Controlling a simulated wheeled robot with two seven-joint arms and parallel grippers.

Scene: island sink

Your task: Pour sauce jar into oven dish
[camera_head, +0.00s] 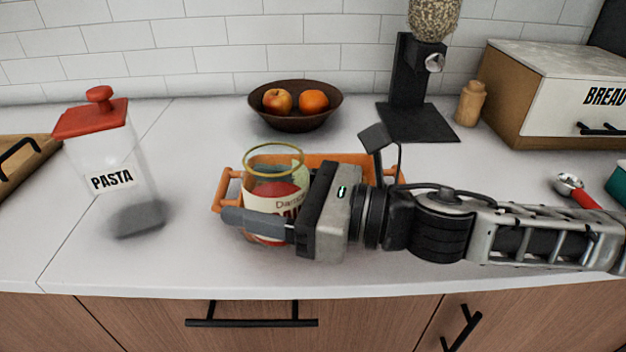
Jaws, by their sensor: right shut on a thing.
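The sauce jar (272,198) is a glass jar with a gold rim at its open mouth and a red and cream label. It stands close to upright. My right gripper (268,215) comes in from the right and is shut on the jar's body; one finger crosses the front of the label. The orange oven dish (228,190) is behind and around the jar in the picture, with its left handle and back rim showing. The jar and my gripper hide most of the dish, so its contents cannot be seen. My left gripper does not show.
A pasta canister (108,165) with a red lid stands at the left. A fruit bowl (296,118) is at the back. A black dispenser (408,90), a wooden shaker (470,103), a bread box (560,90) and a red-handled scoop (572,187) are at the right. The front-left counter is clear.

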